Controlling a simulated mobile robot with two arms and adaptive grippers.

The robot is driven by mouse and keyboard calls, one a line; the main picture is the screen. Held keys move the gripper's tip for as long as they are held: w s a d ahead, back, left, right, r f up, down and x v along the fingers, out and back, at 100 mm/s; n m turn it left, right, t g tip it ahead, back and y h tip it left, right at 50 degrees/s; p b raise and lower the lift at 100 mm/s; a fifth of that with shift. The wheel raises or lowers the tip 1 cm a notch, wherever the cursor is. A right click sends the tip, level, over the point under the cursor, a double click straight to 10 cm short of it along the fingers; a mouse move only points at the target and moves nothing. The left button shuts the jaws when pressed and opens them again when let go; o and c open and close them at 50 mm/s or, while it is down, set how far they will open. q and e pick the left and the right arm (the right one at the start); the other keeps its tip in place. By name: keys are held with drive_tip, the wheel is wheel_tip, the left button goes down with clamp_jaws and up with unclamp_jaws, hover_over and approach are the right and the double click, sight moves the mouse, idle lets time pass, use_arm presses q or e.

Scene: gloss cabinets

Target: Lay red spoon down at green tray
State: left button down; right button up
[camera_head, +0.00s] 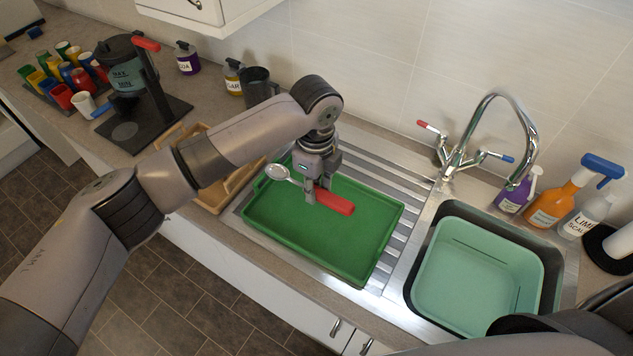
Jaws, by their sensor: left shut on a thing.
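The red spoon has a red handle (334,202) and a silver bowl (277,172) to its left. My left gripper (316,194) points down and is shut on the spoon near the middle of its length. The spoon is over the green tray (362,262), with the bowl near the tray's back left corner. I cannot tell whether the spoon touches the tray floor. The tray lies on the ribbed steel drainer and is otherwise empty. Parts of a dark arm of mine show at the lower right, but the right gripper is not in view.
A wooden rack (218,196) stands left of the tray, partly behind my left arm. The sink with a pale green basin (470,262) is on the right, the tap (455,160) behind it. Spray bottles (556,200) stand at the far right. A coffee maker (128,78) and coloured cups are at the left.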

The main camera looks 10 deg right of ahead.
use_arm(q)
wheel_tip(320, 180, down, 14)
drive_tip(key=b, duration=0.6)
drive_tip(key=shift+r, duration=0.2)
idle(0.3)
drive_tip(key=c, duration=1.2)
unclamp_jaws()
drive_tip(key=shift+c, duration=0.2)
drive_tip(key=shift+o, duration=0.4)
drive_tip(key=o, duration=0.4)
drive_tip(key=shift+r, duration=0.1)
wheel_tip(320, 180, up, 7)
drive_tip(key=p, duration=0.6)
